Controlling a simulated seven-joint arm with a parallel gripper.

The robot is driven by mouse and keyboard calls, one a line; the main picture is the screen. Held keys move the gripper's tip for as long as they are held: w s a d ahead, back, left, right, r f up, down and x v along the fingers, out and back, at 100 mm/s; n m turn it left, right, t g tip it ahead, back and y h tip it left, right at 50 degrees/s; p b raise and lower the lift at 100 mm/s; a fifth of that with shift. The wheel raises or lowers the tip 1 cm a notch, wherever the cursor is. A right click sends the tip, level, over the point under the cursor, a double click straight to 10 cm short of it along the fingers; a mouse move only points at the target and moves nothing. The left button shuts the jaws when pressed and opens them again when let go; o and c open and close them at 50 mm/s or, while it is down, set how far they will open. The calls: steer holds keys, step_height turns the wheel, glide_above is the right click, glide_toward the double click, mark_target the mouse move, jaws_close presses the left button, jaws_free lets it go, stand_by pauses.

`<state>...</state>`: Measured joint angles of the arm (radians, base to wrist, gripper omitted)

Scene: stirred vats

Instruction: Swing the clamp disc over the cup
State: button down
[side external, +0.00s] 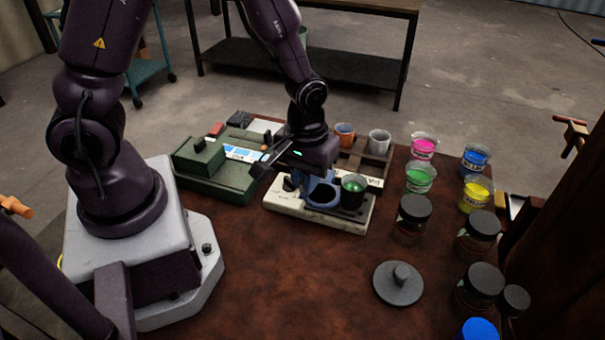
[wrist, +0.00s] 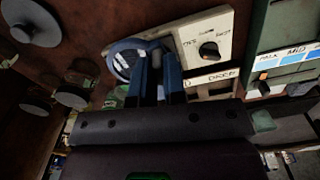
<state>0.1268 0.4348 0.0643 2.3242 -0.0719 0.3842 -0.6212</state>
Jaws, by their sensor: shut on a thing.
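A cream stirrer base (side external: 340,217) stands on the brown table, with a dark cup (side external: 353,191) holding green liquid on its right part. The blue clamp disc (side external: 322,196) is to the left of the cup, beside it rather than over it. In the wrist view the round clamp disc (wrist: 124,62) shows just past my fingertips. My gripper (side external: 308,172) is low over the base, left of the cup. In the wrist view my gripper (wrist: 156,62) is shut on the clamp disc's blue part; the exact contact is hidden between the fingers.
A knob (wrist: 209,50) is on the base. A green box (side external: 215,175) stands behind left; a tray with an orange cup (side external: 344,134) and a grey cup (side external: 379,142) is behind. Paint cups and dark-lidded jars (side external: 412,218) stand right. A grey lid (side external: 398,283) lies in front.

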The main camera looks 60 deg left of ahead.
mark_target(331, 197)
steer(key=d+n, duration=0.1)
steer(key=w+n, duration=0.1)
steer(key=n, duration=0.1)
steer(key=shift+w+d+n, duration=0.1)
steer(key=shift+d+n, duration=0.2)
steer(key=shift+d, duration=0.05)
steer(key=n, duration=0.1)
steer(key=w+d+n, duration=0.1)
steer(key=n, duration=0.1)
steer(key=w+n, duration=0.1)
steer(key=shift+w+d+n, duration=0.1)
steer(key=shift+d+n, duration=0.15)
steer(key=shift+n, duration=0.05)
steer(key=shift+w+n, duration=0.75)
steer(key=shift+n, duration=0.6)
steer(key=shift+w+n, duration=0.8)
steer(key=shift+n, duration=0.6)
steer(key=shift+w+n, duration=0.75)
steer(key=shift+n, duration=0.6)
steer(key=c, duration=1.2)
jaws_free()
steer(key=shift+r, duration=0.1)
